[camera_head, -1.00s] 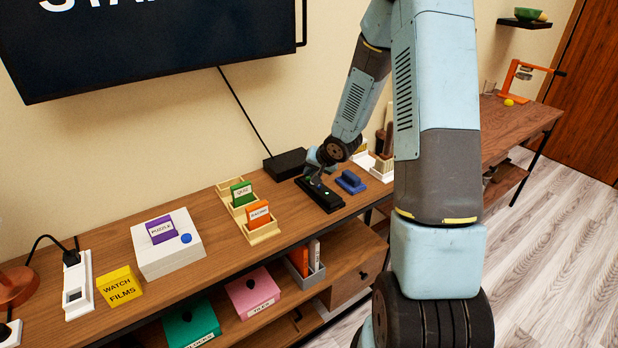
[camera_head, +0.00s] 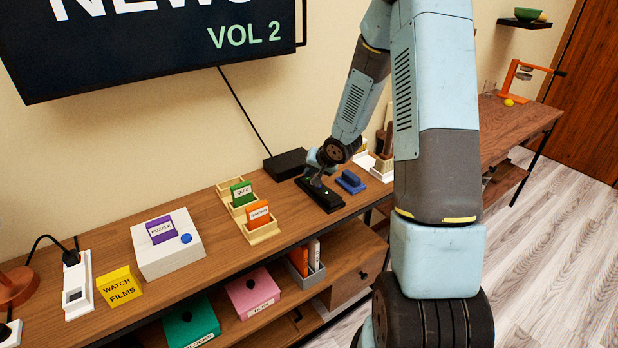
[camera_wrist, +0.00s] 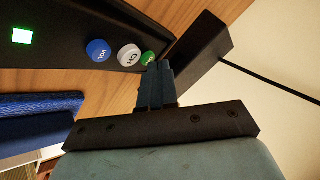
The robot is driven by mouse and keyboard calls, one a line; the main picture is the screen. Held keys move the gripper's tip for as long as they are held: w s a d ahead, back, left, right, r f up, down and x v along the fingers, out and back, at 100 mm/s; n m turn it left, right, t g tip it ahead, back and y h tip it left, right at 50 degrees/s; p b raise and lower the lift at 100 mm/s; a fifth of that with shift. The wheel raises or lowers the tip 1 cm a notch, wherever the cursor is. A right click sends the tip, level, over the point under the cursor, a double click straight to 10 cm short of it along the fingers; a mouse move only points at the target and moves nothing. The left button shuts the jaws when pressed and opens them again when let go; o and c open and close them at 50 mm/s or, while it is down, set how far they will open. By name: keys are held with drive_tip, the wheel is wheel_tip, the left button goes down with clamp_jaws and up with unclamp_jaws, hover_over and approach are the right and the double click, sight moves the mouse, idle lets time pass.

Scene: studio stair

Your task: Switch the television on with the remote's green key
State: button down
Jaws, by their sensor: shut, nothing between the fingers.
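The television (camera_head: 160,62) on the wall is lit and shows "NEWS" and "VOL 2"; its top is cut off. The black remote (camera_head: 327,201) lies on the wooden bench; it also shows in the wrist view (camera_wrist: 70,32). There it bears a lit green square (camera_wrist: 22,36), a blue VOL key (camera_wrist: 98,50), a white CH key (camera_wrist: 129,55) and a green key (camera_wrist: 148,58). My gripper (camera_wrist: 158,68) is shut and empty, its tips right at the green key and partly covering it. Whether they touch it I cannot tell. In the head view my gripper (camera_head: 317,174) is over the remote's far end.
A blue block (camera_head: 351,182) stands close right of the remote, a black box (camera_head: 285,164) behind it. Wooden holders with a green QUIZ card (camera_head: 242,193) and an orange card (camera_head: 258,214) stand to the left. A white box (camera_head: 168,255) is farther left.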

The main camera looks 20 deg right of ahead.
drive_tip(key=shift+r, duration=0.8)
drive_tip(key=shift+w+a+r, duration=0.1)
drive_tip(key=shift+w+r, duration=0.05)
drive_tip(key=shift+r, duration=1.1)
drive_tip(key=shift+w+r, duration=0.15)
drive_tip(key=shift+r, duration=1.1)
wheel_tip(320, 180, up, 11)
drive_tip(key=n+h, duration=0.1)
drive_tip(key=h, duration=0.3)
hover_over(310, 178)
drive_tip(key=s+d, duration=0.3)
drive_tip(key=s, duration=0.3)
drive_tip(key=s+r+h, duration=0.2)
drive_tip(key=s+r, duration=0.5)
drive_tip(key=s+a+r+n+g+y, duration=0.1)
drive_tip(key=s+r, duration=0.2)
drive_tip(key=s, duration=0.8)
drive_tip(key=s+a+r+n+y, duration=0.1)
drive_tip(key=s+r, duration=0.3)
drive_tip(key=s, duration=0.8)
drive_tip(key=shift+a+n+g+y, duration=0.4)
drive_tip(key=shift+a+n, duration=0.3)
